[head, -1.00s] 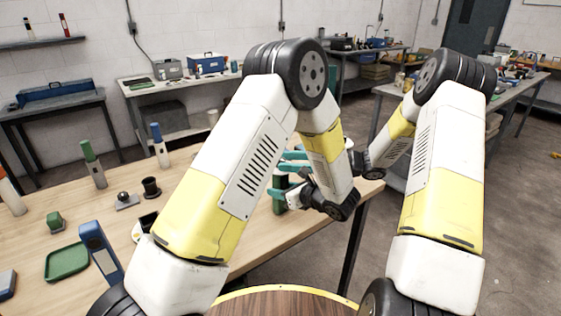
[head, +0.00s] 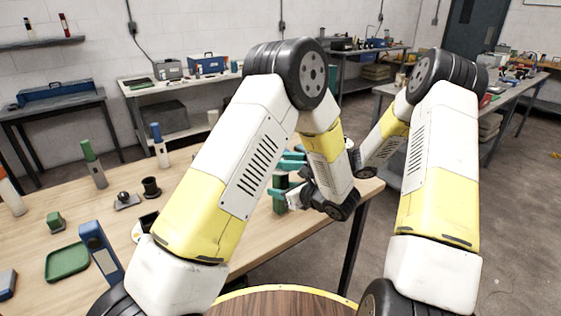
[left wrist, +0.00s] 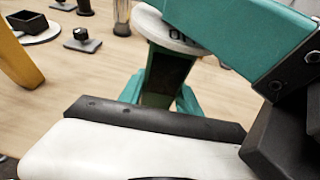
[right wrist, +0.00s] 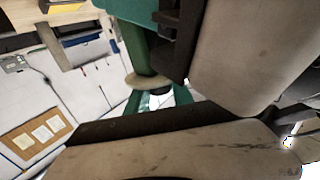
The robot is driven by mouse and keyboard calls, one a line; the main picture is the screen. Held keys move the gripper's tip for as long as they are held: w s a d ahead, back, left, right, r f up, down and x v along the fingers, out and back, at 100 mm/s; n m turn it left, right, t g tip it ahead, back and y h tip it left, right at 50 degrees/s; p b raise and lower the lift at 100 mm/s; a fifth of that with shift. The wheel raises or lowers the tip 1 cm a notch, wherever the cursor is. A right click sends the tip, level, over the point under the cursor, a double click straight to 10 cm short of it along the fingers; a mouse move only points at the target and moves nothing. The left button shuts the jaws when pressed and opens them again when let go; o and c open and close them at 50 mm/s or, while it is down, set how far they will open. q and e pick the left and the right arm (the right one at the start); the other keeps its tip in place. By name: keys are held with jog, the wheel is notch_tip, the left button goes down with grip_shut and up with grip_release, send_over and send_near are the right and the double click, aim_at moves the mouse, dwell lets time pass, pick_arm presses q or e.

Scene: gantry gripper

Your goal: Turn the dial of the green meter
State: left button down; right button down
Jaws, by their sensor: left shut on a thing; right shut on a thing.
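The green meter (head: 281,192) is upright near the table's right edge, partly hidden by my left arm. Its dark green body (left wrist: 167,75) and pale marked disc (left wrist: 172,37) show in the left wrist view. My left gripper (head: 276,190) is shut on the body; its teal fingertips show low in that view. My right gripper (head: 293,160) is above it, largely hidden behind my left arm. In the right wrist view its fingers (right wrist: 155,98) are shut around a whitish part, the dial, beside the beige disc (right wrist: 145,80). The dial's pointer is hidden.
On the wooden table (head: 215,275) to the left stand a green-topped post (head: 93,165), a blue-topped post (head: 159,146), a black cup (head: 151,187) and a green tray (head: 67,262).

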jog(key=n+g, duration=0.2)
jog(key=g, duration=0.1)
jog(key=shift+w+g, duration=0.1)
jog(key=shift+g, duration=0.3)
jog(key=shift+n+g+h, duration=0.4)
jog(key=shift+n+g, duration=0.7)
jog(key=shift+g, duration=0.3)
jog(key=c, duration=1.1)
grip_release()
jog(key=v, duration=0.7)
jog(key=shift+d, duration=0.25)
